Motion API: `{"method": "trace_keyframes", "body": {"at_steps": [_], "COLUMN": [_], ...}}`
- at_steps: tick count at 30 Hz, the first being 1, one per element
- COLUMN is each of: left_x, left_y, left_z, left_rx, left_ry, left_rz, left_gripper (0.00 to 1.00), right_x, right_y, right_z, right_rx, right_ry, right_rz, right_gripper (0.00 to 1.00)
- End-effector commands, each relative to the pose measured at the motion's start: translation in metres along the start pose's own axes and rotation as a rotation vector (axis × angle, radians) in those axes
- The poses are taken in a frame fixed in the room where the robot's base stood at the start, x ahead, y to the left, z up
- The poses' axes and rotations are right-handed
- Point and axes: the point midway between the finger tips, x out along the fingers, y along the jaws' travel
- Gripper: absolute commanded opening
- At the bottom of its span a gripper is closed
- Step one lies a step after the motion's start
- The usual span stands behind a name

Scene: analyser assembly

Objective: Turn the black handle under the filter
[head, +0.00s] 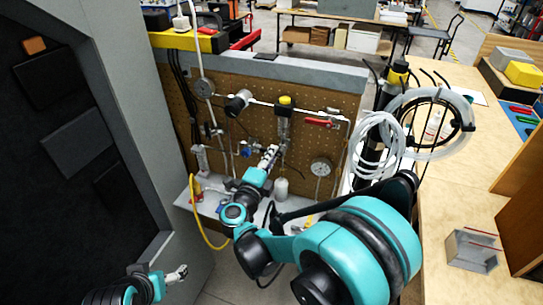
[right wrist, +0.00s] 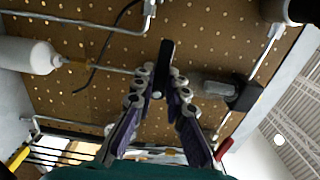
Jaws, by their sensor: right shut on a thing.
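The filter (head: 284,128) hangs upright on the brown pegboard panel, with a yellow cap (head: 285,100) on top. My right gripper (head: 272,153) is at the panel just below the filter. In the right wrist view its two fingers (right wrist: 158,88) are closed around the black handle (right wrist: 166,56), whose upper part sticks out past the fingertips. In the head view the gripper hides the handle. My left gripper (head: 177,273) is low at the left, away from the panel, and too small to tell whether it is open.
A red-handled valve (head: 320,122) and pipe lie right of the filter. A round gauge (head: 321,167) is lower right, another (head: 204,87) upper left. A white bottle (head: 281,189) stands below the gripper. A yellow hose (head: 205,235) hangs over the ledge. White coiled tubing (head: 378,150) is at right.

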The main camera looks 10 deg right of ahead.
Motion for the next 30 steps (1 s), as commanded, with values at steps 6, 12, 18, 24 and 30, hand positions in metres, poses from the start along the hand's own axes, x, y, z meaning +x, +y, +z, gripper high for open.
{"method": "trace_keyframes", "body": {"at_steps": [6,12,18,24,30], "left_x": [0.0,0.0,0.0,0.0,0.0], "left_y": [0.0,0.0,0.0,0.0,0.0], "left_z": [0.0,0.0,0.0,0.0,0.0], "left_rx": [0.0,0.0,0.0,0.0,0.0], "left_ry": [0.0,0.0,0.0,0.0,0.0], "left_rz": [0.0,0.0,0.0,0.0,0.0], "left_gripper": [0.84,0.84,0.84,0.84,0.84], "right_x": [0.0,0.0,0.0,-0.012,-0.052], "right_y": [0.001,0.001,0.0,0.0,0.0], "right_z": [0.0,0.0,0.0,0.001,0.001], "right_rx": [0.003,0.002,0.001,0.0,0.001], "right_ry": [0.0,0.0,0.0,-0.002,-0.006], "right_rz": [0.002,0.002,0.001,0.001,0.001], "right_gripper": [0.0,0.34,0.34,0.34,0.34]}}
